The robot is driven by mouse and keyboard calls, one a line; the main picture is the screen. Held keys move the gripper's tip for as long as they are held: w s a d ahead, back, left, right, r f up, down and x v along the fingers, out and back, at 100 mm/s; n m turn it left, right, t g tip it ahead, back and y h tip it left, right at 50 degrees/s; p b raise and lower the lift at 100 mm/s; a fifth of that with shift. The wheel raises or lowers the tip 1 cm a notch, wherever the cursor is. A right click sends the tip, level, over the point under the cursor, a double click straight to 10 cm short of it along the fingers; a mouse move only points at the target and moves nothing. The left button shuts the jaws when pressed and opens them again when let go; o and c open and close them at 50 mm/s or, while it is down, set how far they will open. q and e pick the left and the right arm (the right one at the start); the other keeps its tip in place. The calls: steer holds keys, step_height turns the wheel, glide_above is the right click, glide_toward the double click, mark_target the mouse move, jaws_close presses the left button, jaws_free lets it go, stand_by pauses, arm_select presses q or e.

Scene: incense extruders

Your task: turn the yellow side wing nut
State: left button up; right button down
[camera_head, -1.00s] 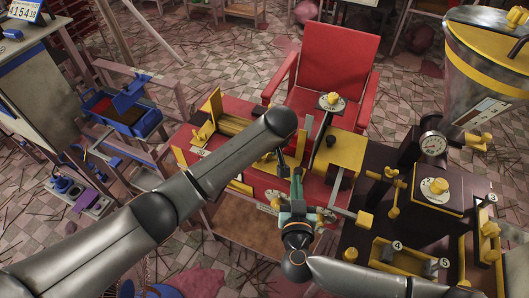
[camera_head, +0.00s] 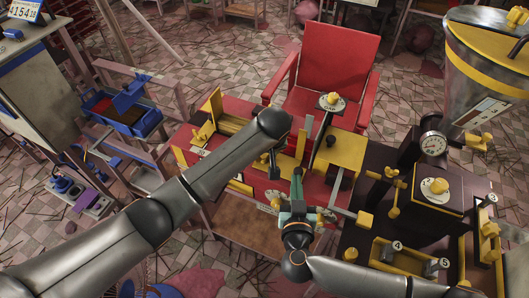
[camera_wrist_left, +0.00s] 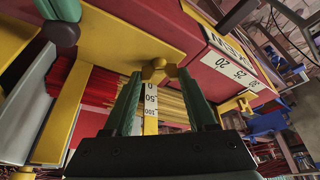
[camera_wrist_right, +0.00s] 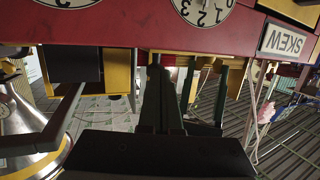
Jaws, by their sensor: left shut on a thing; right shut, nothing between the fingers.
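A yellow wing nut (camera_wrist_left: 158,70) sits between the fingertips of my left gripper (camera_wrist_left: 158,78), which is shut on it, above a white scale strip. A second yellow wing nut (camera_wrist_left: 240,103) stands out from the red side panel, apart from the fingers. In the head view my left gripper (camera_head: 273,165) reaches down over the red and yellow machine (camera_head: 240,170), and my arm hides the nut. My right gripper (camera_head: 297,185) is shut and empty at the machine's front. In the right wrist view its fingers (camera_wrist_right: 162,75) are together below the red panel with a dial.
The red panel carries a SKEW label (camera_wrist_right: 287,40). A red chair (camera_head: 335,65) stands behind the machine. A dark bench with a gauge (camera_head: 433,144) and a metal hopper (camera_head: 485,65) is at the right. A blue tray (camera_head: 125,108) is at the left. My two grippers are close together.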

arm_select(q)
steer(key=m+h, duration=0.1)
steer(key=m, duration=0.2)
steer(key=m+h, duration=0.1)
steer(key=m, duration=0.2)
steer(key=shift+a, duration=0.1)
stand_by(0.4)
steer(key=o, duration=1.4)
steer(key=shift+c, duration=0.2)
steer(key=shift+r, duration=0.1)
steer(key=v, duration=1.2)
steer(key=shift+s+a, duration=0.15)
steer(key=shift+a, duration=0.05)
